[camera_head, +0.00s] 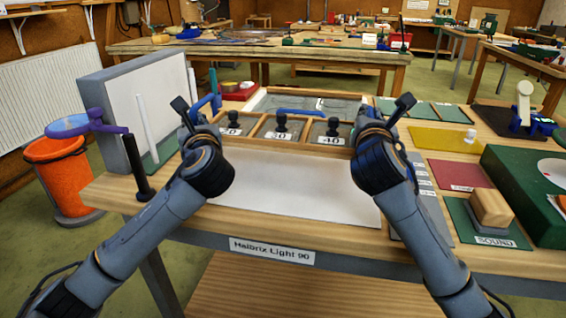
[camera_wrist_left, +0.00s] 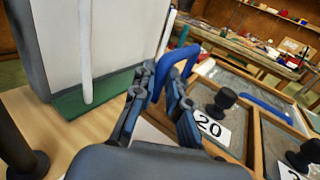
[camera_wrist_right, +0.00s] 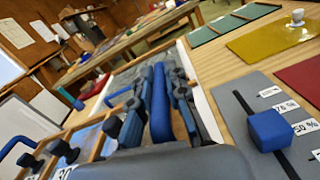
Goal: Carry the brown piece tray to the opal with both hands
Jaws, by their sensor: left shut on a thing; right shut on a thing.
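The brown wooden tray (camera_head: 300,147) lies across the bench, with compartments marked 20, 30 and 40, each with a black knob. My left gripper (camera_head: 192,117) is at its left end, shut on a blue loop handle (camera_wrist_left: 178,60). My right gripper (camera_head: 388,119) is at its right end, shut on another blue handle (camera_wrist_right: 160,108). In the head view, my right gripper hides most of that handle. A blank white sheet (camera_head: 300,185) lies in front of the tray; I cannot tell for certain whether it is the opal.
A framed grey glass area (camera_head: 345,105) lies behind the tray. An upright white panel (camera_head: 150,100) stands at the left. Coloured sheets, a wooden block (camera_head: 490,208) and a green case (camera_head: 530,170) occupy the right. The white sheet's surface is clear.

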